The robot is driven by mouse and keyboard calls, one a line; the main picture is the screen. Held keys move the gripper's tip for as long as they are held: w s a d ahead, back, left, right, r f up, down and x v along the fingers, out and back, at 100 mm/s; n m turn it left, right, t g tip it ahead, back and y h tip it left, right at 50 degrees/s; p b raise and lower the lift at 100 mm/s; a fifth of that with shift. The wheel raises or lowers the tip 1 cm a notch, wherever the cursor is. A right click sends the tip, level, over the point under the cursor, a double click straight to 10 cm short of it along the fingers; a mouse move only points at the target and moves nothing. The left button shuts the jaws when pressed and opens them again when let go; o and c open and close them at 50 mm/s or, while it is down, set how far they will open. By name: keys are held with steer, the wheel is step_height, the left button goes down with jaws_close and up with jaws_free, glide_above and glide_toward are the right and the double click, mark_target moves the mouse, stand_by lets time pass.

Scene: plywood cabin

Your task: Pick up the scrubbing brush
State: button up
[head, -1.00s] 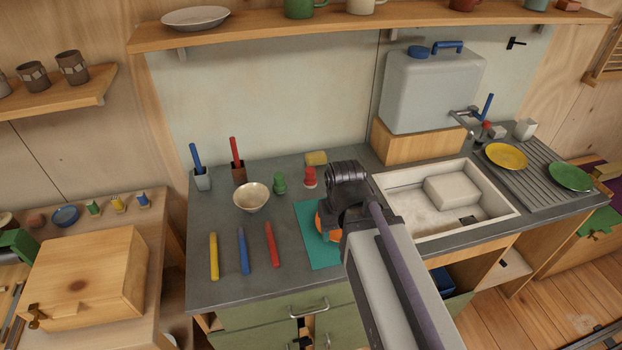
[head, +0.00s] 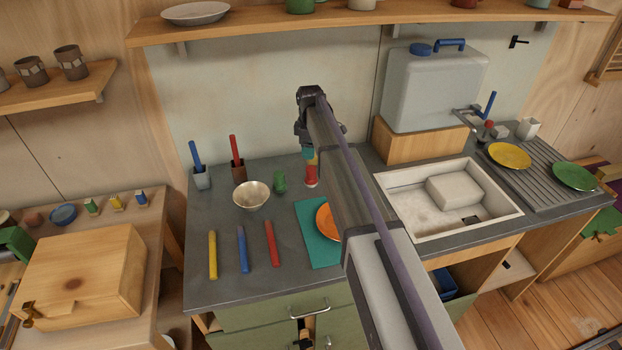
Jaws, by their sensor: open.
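I cannot pick out the scrubbing brush for certain. My gripper (head: 308,138) is raised over the back of the counter, in front of the wall panel. It is open. A small red and white upright piece (head: 311,178) stands on the counter below it, partly hidden. A green knobbed piece (head: 280,182) stands just to its left. Small teal and yellow patches show right under the gripper; I cannot tell what they belong to. Small items (head: 489,128) stand by the tap, too small to make out.
My arm crosses the counter (head: 225,275) and hides part of a teal board (head: 312,246) with an orange round thing (head: 326,220). The sink (head: 410,228) is right; a shelf (head: 230,33) hangs above.

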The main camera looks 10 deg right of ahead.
mark_target(311, 168)
step_height(311, 168, down, 11)
steer(key=b, duration=1.1)
steer(key=shift+s+d+f, duration=0.1)
steer(key=shift+s, duration=0.05)
steer(key=shift+r, duration=0.2)
steer(key=c, duration=1.1)
steer(key=shift+r, duration=0.1)
step_height(311, 168, up, 10)
steer(key=p, duration=1)
